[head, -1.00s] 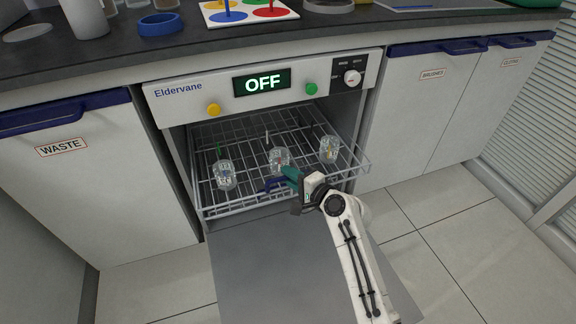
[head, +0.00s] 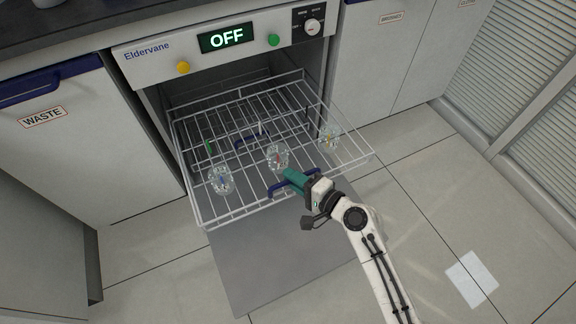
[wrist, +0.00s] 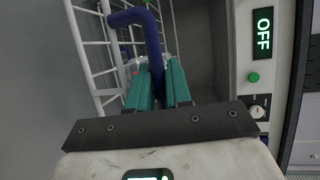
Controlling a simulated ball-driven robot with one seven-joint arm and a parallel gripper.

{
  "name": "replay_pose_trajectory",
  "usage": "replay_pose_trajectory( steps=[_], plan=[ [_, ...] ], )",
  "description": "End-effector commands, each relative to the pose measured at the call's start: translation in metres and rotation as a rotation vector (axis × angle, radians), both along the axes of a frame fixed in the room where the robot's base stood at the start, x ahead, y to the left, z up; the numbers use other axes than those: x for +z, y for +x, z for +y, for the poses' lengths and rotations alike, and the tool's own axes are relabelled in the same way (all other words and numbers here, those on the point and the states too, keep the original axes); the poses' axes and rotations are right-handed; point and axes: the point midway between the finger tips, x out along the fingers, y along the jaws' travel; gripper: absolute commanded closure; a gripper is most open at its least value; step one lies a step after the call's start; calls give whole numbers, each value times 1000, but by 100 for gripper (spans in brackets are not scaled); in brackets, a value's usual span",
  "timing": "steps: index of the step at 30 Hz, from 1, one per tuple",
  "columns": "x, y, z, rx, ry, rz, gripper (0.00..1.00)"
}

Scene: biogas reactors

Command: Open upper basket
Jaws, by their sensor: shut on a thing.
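The upper basket (head: 240,209) is a white wire rack standing well out of the washer, above the lowered door. It holds several clear glass vessels, among them one at the left (head: 221,180), one in the middle (head: 277,157) and one at the right (head: 329,138). A blue handle (head: 277,188) sits on its front edge. My gripper (head: 291,178) has teal fingers and is shut on this handle. In the wrist view the blue handle (wrist: 150,35) passes between the teal fingers (wrist: 158,88). The exact contact is partly hidden by the fingers.
The washer's open door (head: 285,262) lies below the basket. A second blue handle (head: 250,140) shows through the wires, further back. The control panel (head: 227,39) reads OFF. A waste cabinet (head: 85,130) stands at the left.

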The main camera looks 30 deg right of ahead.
Motion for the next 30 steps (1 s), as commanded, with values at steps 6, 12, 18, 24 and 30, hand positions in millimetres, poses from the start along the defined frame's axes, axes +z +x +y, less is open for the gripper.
replay_pose_trajectory(
  steps=[6,12,18,24,30],
  plan=[
    [-1,-6,-1,-2,-2,1,100],
    [-1,-6,-1,-2,-2,1,100],
    [-1,-6,-1,-2,-1,2,75],
    [0,-7,-1,-1,-1,1,75],
    [4,-27,-10,-2,-1,3,75]
  ],
)
